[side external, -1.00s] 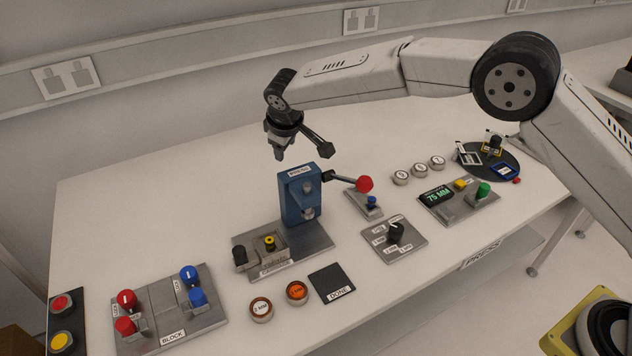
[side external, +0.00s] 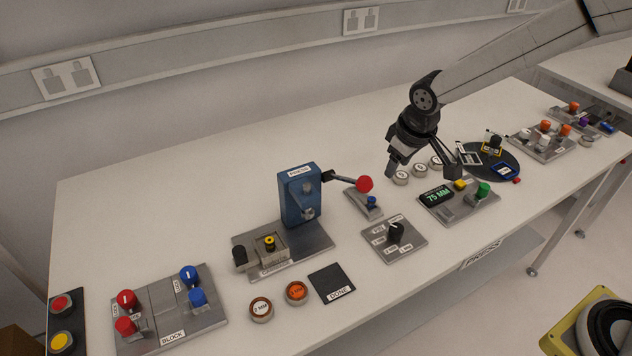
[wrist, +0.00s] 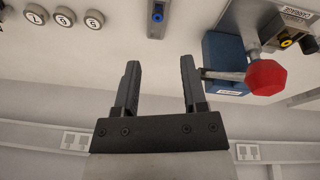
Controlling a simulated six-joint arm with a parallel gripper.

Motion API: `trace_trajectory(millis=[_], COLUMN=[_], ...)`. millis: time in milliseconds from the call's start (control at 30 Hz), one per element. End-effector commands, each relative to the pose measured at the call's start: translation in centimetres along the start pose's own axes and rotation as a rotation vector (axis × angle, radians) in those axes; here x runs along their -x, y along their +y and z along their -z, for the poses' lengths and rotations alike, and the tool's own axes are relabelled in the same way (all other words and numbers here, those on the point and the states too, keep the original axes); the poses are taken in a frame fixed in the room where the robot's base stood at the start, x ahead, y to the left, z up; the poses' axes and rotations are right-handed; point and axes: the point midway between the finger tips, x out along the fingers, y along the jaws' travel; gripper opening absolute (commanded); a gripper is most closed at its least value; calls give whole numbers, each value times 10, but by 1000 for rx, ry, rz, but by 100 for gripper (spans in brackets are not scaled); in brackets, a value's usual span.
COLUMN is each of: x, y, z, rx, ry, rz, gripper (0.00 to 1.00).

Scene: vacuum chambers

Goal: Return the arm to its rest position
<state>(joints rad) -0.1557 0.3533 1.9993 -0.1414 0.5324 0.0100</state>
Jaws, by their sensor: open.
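The red knob also shows in the wrist view (wrist: 267,77).
A display panel (side external: 437,194) reads 75 MM below my gripper. Round white buttons (side external: 401,177) are partly hidden behind it. A dark round plate (side external: 478,152) lies right. A dial plate (side external: 395,240), a DONE mat (side external: 333,283) and a BLOCK fixture (side external: 165,310) sit left. The back of the bench is clear.

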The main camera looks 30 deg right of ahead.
Motion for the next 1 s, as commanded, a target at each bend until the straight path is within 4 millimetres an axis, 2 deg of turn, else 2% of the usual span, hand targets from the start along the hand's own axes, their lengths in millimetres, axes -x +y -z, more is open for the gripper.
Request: trace_trajectory(millis=[33,300,500,700,1000], x=[4,14,18,20,20], y=[4,14,15,14,14], z=[-15,-92,-142,-167,-170], rx=[-24,-143,-220,-258,-263], ry=[-3,-18,-28,-32,-33], rz=[4,24,32,35,35], gripper=[55,55,55,55,55])
